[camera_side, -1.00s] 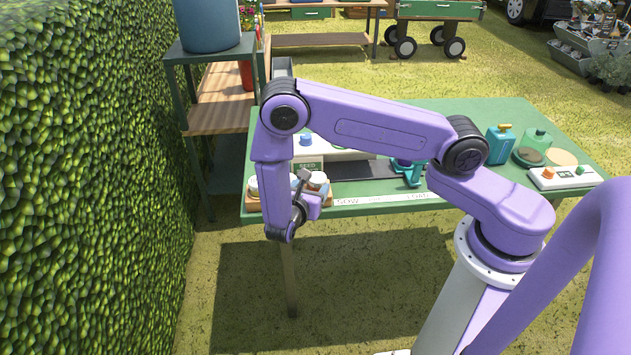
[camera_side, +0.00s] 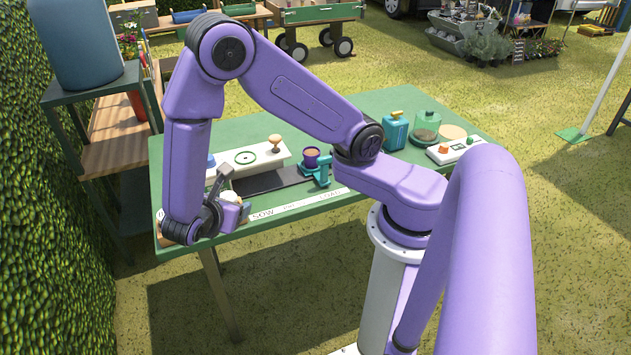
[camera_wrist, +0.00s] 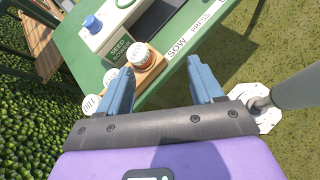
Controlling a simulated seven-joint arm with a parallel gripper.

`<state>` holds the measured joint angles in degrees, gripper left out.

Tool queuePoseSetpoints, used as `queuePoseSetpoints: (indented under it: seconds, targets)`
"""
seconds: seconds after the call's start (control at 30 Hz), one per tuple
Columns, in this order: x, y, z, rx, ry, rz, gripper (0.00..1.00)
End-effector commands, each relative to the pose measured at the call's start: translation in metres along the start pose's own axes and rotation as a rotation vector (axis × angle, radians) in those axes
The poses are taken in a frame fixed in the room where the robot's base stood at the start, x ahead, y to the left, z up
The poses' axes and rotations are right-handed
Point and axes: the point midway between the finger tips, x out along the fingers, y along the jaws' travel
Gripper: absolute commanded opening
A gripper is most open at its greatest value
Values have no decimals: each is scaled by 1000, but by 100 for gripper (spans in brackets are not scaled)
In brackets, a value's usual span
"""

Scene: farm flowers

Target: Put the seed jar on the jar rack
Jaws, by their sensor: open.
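In the wrist view, a jar with a white lid and an orange-brown band (camera_wrist: 144,55) stands in a wooden rack (camera_wrist: 156,64) near the table's front edge. Two more white lids show beside it, one marked DILL (camera_wrist: 91,104); the left finger partly hides the other (camera_wrist: 111,76). I cannot tell which is the seed jar. My gripper (camera_wrist: 160,68) is open and empty, with the banded jar beyond its fingertips, nearer the left finger. In the side view, my gripper (camera_side: 238,212) is at the table's front left corner, and my wrist hides most of the rack and jars.
A shelf with a blue bin (camera_side: 80,45) and a hedge (camera_side: 55,235) stand at left.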

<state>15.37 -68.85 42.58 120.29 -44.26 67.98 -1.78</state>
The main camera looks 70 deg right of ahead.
Motion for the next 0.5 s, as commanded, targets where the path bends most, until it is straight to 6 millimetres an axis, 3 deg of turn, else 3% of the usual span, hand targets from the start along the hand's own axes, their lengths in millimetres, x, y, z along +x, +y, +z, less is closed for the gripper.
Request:
queuePoseSetpoints:
  seconds: [0.1,0.5]
  targets:
    - [-17,-20,22,98,126,-56,66]
    - [-64,-105,79,349,568,-266,66]
